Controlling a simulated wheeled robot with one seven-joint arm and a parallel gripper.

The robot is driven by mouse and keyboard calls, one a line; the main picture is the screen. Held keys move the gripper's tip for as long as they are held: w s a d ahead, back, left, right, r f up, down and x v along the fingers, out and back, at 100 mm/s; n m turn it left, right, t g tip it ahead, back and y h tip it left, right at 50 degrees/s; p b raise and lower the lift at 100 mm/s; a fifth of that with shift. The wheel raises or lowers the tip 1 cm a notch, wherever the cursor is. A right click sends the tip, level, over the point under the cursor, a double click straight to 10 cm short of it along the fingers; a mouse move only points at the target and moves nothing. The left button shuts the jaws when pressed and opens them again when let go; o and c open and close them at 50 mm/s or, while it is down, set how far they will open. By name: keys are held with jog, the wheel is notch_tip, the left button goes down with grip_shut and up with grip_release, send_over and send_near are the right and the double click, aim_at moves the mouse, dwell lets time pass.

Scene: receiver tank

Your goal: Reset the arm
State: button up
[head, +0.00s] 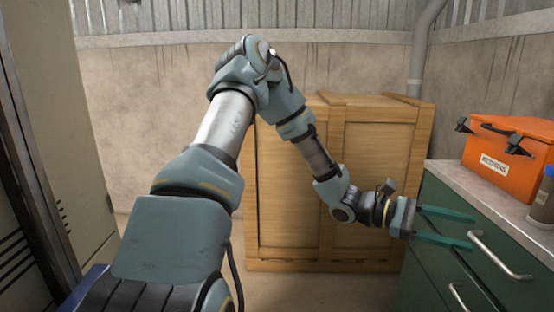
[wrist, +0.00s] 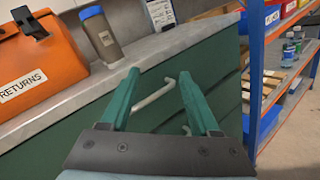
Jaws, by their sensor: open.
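My arm reaches forward and bends down to the right in the head view. My gripper (head: 474,230) is open and empty, with its two green fingers pointing right toward the green drawer cabinet (head: 430,205). In the wrist view the gripper (wrist: 158,85) also shows open, with a drawer handle (wrist: 153,97) seen between the fingers. The fingers overlap the cabinet front in the head view; I cannot tell whether they touch it.
An orange box (head: 508,150) labelled RETURNS and a bottle (head: 543,195) stand on the cabinet's grey top. A large wooden crate (head: 375,140) stands behind my arm. A tall locker (head: 65,120) is at left. Blue-orange shelving (wrist: 265,70) stands right in the wrist view.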

jog(key=w+a+f+m+t+y+p, duration=0.15)
jog(key=a+y, duration=0.35)
jog(key=a, duration=0.5)
jog(key=a+f+m+t+y+p, duration=0.1)
jog(key=a+f+m+t+y, duration=0.3)
jog(key=a, duration=0.6)
jog(key=w+a+r+t+y+p, duration=0.1)
jog(key=w+a+r+t+y, duration=0.1)
jog(key=a, duration=0.5)
jog(key=w+a+r+m+t+y+p, duration=0.1)
jog(key=w+a+r+t+y, duration=0.1)
jog(key=a, duration=0.6)
jog(key=w+a+r+t+y, duration=0.2)
jog(key=a+r, duration=0.2)
jog(key=a, duration=0.3)
jog(key=shift+a+m+t+p, duration=0.15)
jog(key=shift+m+t+p, duration=0.2)
jog(key=shift+p, duration=0.05)
